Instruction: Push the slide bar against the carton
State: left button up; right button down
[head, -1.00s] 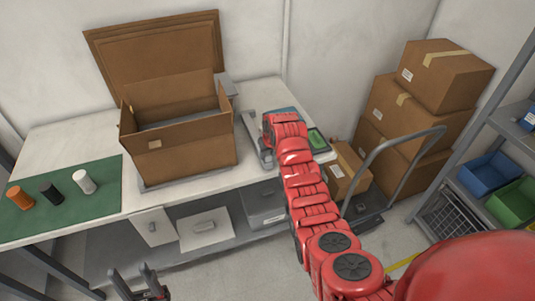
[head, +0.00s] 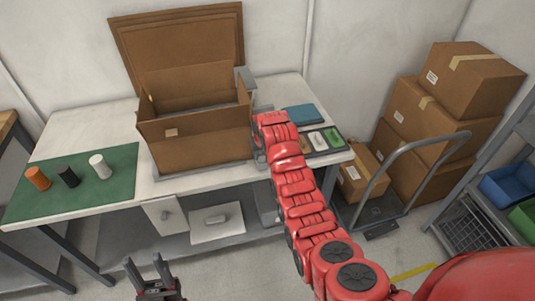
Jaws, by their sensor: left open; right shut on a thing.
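The open brown carton (head: 200,146) stands on the white table, on a grey base, with its lid flaps raised. A grey upright piece (head: 245,78) shows at its back right corner; it may be part of the slide bar. My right arm (head: 290,170) reaches over the table just right of the carton and covers most of that area. Its gripper is hidden behind the red wrist, so contact between bar and carton cannot be seen. My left gripper (head: 148,268) is open and empty, low in front of the table.
A green mat (head: 110,165) at the left holds orange, black and white cylinders. A blue item (head: 300,113) and a dark tray (head: 324,139) lie right of my arm. A trolley (head: 385,205) and stacked boxes (head: 440,120) stand at the right.

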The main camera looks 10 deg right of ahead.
jog(key=shift+a, duration=0.2)
jog(key=c, duration=0.6)
grip_release()
jog(key=shift+a, duration=0.1)
jog(key=shift+o, duration=0.2)
jog(key=shift+r, duration=0.1)
jog(key=p+v, duration=1)
jog(key=v, duration=0.7)
jog(key=shift+r+p, duration=0.2)
jog(key=shift+p, duration=0.1)
